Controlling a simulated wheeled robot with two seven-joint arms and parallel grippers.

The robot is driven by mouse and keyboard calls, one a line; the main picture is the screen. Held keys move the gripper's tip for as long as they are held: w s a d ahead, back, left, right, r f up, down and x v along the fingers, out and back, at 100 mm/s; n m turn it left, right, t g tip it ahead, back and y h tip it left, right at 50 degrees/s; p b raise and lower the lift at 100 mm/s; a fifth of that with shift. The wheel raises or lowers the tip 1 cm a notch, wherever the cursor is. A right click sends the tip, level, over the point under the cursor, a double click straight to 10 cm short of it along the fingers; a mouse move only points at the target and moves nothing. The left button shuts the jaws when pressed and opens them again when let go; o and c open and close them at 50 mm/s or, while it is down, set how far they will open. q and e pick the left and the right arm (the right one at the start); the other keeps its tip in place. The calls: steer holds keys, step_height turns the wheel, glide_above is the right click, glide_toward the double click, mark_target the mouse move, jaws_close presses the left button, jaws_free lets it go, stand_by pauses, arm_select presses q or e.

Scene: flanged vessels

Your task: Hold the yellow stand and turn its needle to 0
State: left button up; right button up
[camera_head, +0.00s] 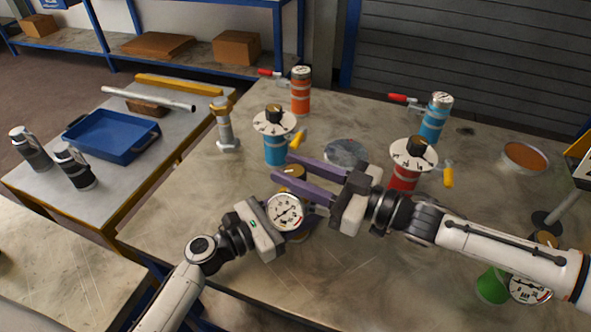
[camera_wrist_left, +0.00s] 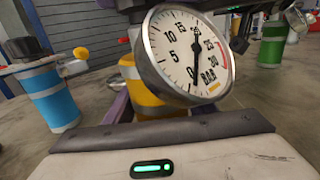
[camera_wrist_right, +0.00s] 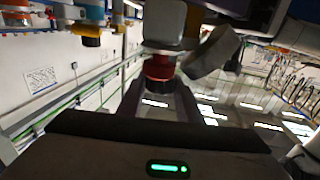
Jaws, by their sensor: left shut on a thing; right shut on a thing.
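The yellow stand (camera_wrist_left: 150,95) carries a round white pressure gauge (camera_head: 285,212). In the head view the gauge and my grippers hide most of the stand. My left gripper (camera_head: 296,229) is shut on the stand low down, behind the gauge. The gauge also shows large in the left wrist view (camera_wrist_left: 180,55); its dark needle lies roughly up and down, one end near the BAR lettering, and its exact reading is unclear. My right gripper (camera_head: 285,166) is shut on the knob (camera_head: 294,171) at the stand's top. The right wrist view shows a reddish part (camera_wrist_right: 160,68) between its fingers.
A blue vessel (camera_head: 275,150) and a red vessel (camera_head: 403,178) with dial tops stand just behind. Orange (camera_head: 300,98) and blue (camera_head: 434,122) vessels stand farther back. A green stand (camera_head: 492,286) with a gauge is under my right arm. A blue tray (camera_head: 110,138) lies on the left table.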

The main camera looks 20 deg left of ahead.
steer(key=shift+s+a+m+t+h, duration=0.1)
steer(key=shift+s+m+t+h, duration=0.1)
steer(key=shift+m+t, duration=0.5)
steer(key=shift+s+a+m+t+h, duration=0.15)
steer(key=shift+m+t, duration=0.25)
steer(key=shift+t, duration=0.6)
steer(key=shift+a+r+m+t+h, duration=0.1)
steer(key=shift+r+m+t+h, duration=0.1)
steer(key=shift+m+t+h, duration=0.95)
steer(key=shift+t, duration=0.65)
steer(key=shift+w+d+m+t, duration=0.15)
steer(key=shift+d+m+t, duration=0.05)
steer(key=shift+m+t, duration=0.25)
steer(key=o, duration=1.1)
steer(key=shift+w+d+f, duration=0.1)
steer(key=shift+c, duration=0.2)
steer(key=shift+d+f, duration=0.1)
